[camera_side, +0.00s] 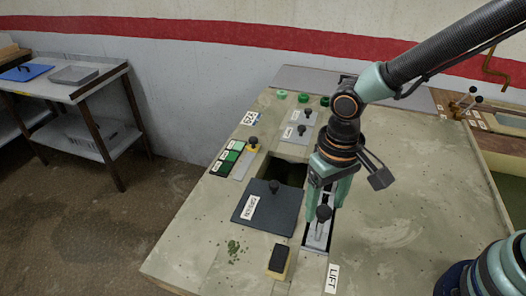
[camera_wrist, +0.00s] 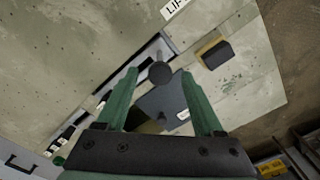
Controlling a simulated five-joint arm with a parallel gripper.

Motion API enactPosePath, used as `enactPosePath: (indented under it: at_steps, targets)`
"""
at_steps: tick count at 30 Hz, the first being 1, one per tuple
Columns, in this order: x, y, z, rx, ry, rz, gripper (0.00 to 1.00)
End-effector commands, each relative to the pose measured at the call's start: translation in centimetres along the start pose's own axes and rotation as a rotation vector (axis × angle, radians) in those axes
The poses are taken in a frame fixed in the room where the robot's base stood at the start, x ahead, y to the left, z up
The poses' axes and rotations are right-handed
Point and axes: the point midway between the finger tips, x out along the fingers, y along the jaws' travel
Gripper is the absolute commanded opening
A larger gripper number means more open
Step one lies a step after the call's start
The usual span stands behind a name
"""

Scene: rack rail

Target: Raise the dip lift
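The lift's dark round knob (camera_side: 323,212) stands on a pale slide in a slot plate (camera_side: 317,238), at the near end of the slot beside the LIFT label (camera_side: 332,279). In the wrist view the knob (camera_wrist: 160,72) sits between my fingertips, with a gap showing on both sides. My gripper (camera_side: 321,207) points down over the slot from above. In the wrist view its green fingers (camera_wrist: 160,76) are apart and hold nothing. Part of the slot is hidden behind my gripper in the side view.
Left of the slot is a dark square lid (camera_side: 267,207) with a knob, beside a dark opening (camera_side: 290,172). A black-topped block (camera_side: 279,262) lies near the front. A yellow-based knob (camera_side: 252,146) and several green rings (camera_side: 303,98) stand farther back. The bench right of the slot is clear.

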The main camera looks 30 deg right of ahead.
Motion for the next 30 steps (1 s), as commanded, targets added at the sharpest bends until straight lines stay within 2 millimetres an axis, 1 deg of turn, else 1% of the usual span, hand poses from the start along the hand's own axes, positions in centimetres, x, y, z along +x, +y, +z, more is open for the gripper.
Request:
enactPosePath:
  at_steps: [4, 7, 11, 18, 21, 25, 30]
  targets:
    - [-0.1, 0.0, 0.0, -0.001, 0.000, 0.000, 0.69]
    - [-1.0, -0.1, -0.1, -0.001, 0.003, -0.002, 0.69]
    - [-3.1, -0.1, -0.1, -0.001, 0.005, -0.003, 0.69]
    - [-8.1, -0.1, -0.1, 0.000, 0.005, -0.003, 0.69]
    - [-9.8, 0.0, -0.1, 0.000, 0.004, -0.003, 0.69]
    - [-11.3, 0.0, -0.1, 0.000, 0.002, -0.001, 0.69]
    - [-12.1, 0.0, 0.0, 0.000, 0.001, 0.000, 0.69]
